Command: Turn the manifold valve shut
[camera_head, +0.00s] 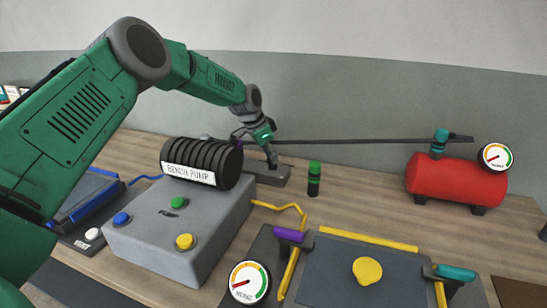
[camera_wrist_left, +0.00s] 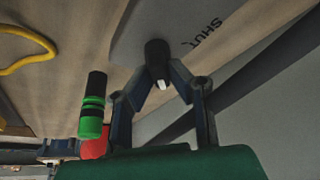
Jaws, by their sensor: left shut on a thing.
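The manifold (camera_head: 270,174) is a low grey block on the bench behind the pump, with a dark pipe running from it to the right. My left gripper (camera_head: 270,155) reaches down over it, and its fingers hide most of the valve. In the left wrist view the valve knob (camera_wrist_left: 157,54) is dark with a white mark on its end. My left gripper's fingers (camera_wrist_left: 158,80) are closed around it. The word SHUT (camera_wrist_left: 205,38) is printed on the grey plate beside the knob. I cannot tell whether the knob points at it. My right gripper is not in view.
A green-and-black bottle (camera_head: 314,178) stands just right of the manifold. The bench pump (camera_head: 180,220) is in front, left. A red tank (camera_head: 455,182) with a gauge (camera_head: 496,157) stands at the right. Clamps and a yellow piece (camera_head: 367,270) on a dark sheet occupy the front.

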